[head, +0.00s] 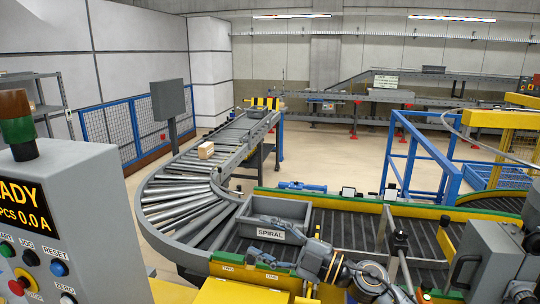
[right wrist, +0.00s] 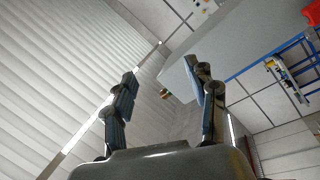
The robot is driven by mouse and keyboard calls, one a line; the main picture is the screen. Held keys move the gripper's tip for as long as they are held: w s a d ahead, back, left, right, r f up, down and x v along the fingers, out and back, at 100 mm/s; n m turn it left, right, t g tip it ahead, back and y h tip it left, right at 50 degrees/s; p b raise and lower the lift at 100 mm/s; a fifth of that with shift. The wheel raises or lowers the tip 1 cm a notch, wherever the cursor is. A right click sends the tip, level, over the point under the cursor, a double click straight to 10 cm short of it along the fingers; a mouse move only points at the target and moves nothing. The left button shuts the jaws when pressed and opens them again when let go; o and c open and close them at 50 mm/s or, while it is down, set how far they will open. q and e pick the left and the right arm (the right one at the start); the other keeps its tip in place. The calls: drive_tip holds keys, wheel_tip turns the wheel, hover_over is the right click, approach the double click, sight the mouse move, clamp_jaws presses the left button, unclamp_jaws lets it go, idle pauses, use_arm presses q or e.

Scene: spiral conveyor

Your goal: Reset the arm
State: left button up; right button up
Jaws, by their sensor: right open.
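My right gripper (head: 268,238) is in the lower middle of the head view, in front of a grey tray (head: 309,219) labelled SPIRAL. Its dark fingers are spread, and nothing shows between them. In the right wrist view the two fingers of the right gripper (right wrist: 160,76) stand apart and empty, against walls and ceiling. I cannot tell from the head view whether the gripper touches the tray. My left gripper is not in view.
A curved roller conveyor (head: 175,192) carries a small tan box (head: 206,150). A control panel (head: 75,225) stands close at the left. A blue frame (head: 428,150) and a grey machine (head: 490,258) are at the right. Open floor lies behind the conveyor.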

drive_tip(key=d+f+m+t+h, duration=0.3)
drive_tip(key=d+m+t+h, duration=0.7)
drive_tip(key=m, duration=0.4)
drive_tip(key=s+d+f+m+g+h, duration=0.2)
drive_tip(key=s+d+f+m+h, duration=0.2)
drive_tip(key=f, duration=0.3)
drive_tip(key=s+d+f+m+g+h, duration=0.1)
drive_tip(key=s+d+f+m+h, duration=0.35)
drive_tip(key=f, duration=0.25)
drive_tip(key=s+d+f+g, duration=0.2)
drive_tip(key=s+f+g, duration=0.45)
drive_tip(key=s, duration=0.55)
drive_tip(key=s+d+f+g, duration=0.1)
drive_tip(key=s+f+g, duration=0.5)
drive_tip(key=s, duration=0.7)
wheel_tip(320, 180, down, 31)
drive_tip(key=s+b, duration=0.1)
drive_tip(key=b, duration=0.4)
drive_tip(key=s+d+f+g+b, duration=0.1)
drive_tip(key=s+f+b, duration=0.1)
drive_tip(key=s+f, duration=0.6)
drive_tip(key=s+d+f+g+b, duration=0.1)
drive_tip(key=s+d+f+b, duration=0.1)
drive_tip(key=s+f, duration=0.7)
wheel_tip(320, 180, down, 5)
drive_tip(key=shift+s+n+b, duration=0.3)
drive_tip(key=shift+n+b, duration=0.05)
drive_tip(key=shift+b, duration=0.1)
drive_tip(key=shift+y, duration=0.25)
